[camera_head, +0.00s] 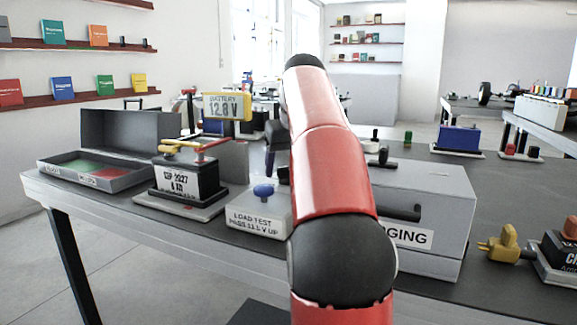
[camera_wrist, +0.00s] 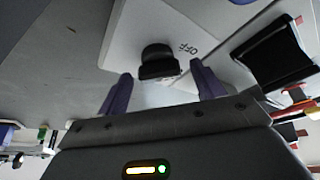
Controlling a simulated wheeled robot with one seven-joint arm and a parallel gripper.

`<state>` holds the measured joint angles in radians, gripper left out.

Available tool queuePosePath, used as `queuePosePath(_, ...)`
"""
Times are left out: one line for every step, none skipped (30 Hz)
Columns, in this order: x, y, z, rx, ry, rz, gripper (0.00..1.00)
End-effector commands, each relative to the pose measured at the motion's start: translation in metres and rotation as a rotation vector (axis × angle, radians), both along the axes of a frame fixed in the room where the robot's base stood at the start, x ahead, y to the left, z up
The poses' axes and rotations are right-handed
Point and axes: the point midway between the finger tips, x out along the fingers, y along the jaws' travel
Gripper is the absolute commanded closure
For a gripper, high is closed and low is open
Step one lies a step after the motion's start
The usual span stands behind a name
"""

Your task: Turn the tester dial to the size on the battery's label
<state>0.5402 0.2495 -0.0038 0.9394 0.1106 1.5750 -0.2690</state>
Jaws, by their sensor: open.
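In the wrist view, a black dial knob (camera_wrist: 157,53) stands on a pale panel (camera_wrist: 125,38) beside the printed word OFF, which appears upside down. My gripper (camera_wrist: 160,69) is open, with its purple fingers on either side of the knob's near edge; I cannot tell whether they touch it. In the head view, a black battery (camera_head: 203,176) has a white label reading SEP 2027 with a smaller, unclear second line. A yellow and a red clamp sit on top. A yellow display (camera_head: 227,107) behind reads BATTERY 12.8 V. My arm hides the dial there.
A LOAD TEST box (camera_head: 258,216) with a blue knob stands right of the battery. A grey tray (camera_head: 70,176) with green and red areas lies at left. A grey case (camera_head: 450,215) stands right of my arm, with a yellow plug (camera_head: 501,243) farther right.

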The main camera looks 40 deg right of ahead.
Motion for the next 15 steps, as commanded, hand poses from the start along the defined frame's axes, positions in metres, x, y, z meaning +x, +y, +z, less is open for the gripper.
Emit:
queuePosePath(0.0,0.0001,0.0003,0.0,0.0,0.0,0.33)
queuePosePath(0.0,0.0,0.0003,0.0,0.0,0.0,0.33)
queuePosePath(0.0,0.0,0.0003,0.0,0.0,0.0,0.34)
queuePosePath(0.0,0.0,0.0003,0.0,0.0,0.0,0.38)
queuePosePath(-0.0001,0.0,0.0004,0.0,0.0,0.0,0.42)
queuePosePath(-0.0001,0.0,0.0004,0.0,0.0,0.0,0.47)
queuePosePath(-0.0001,0.0,0.0004,0.0,0.0,0.0,0.51)
queuePosePath(-0.0001,0.0,0.0004,0.0,0.0,0.0,0.55)
queuePosePath(-0.0002,0.0,0.0005,0.0,0.0,0.0,0.6)
queuePosePath(-0.0002,0.0,0.0005,0.0,0.0,0.0,0.64)
queuePosePath(-0.0002,0.0,0.0005,0.0,0.0,0.0,0.68)
queuePosePath(-0.0002,0.0001,0.0005,0.0,0.0,0.0,0.73)
queuePosePath(-0.0002,0.0001,0.0005,0.0,0.0,0.0,0.77)
queuePosePath(-0.0002,0.0001,0.0005,0.0,0.0,0.0,0.77)
queuePosePath(-0.0002,0.0003,0.0006,0.0,0.0,0.0,0.77)
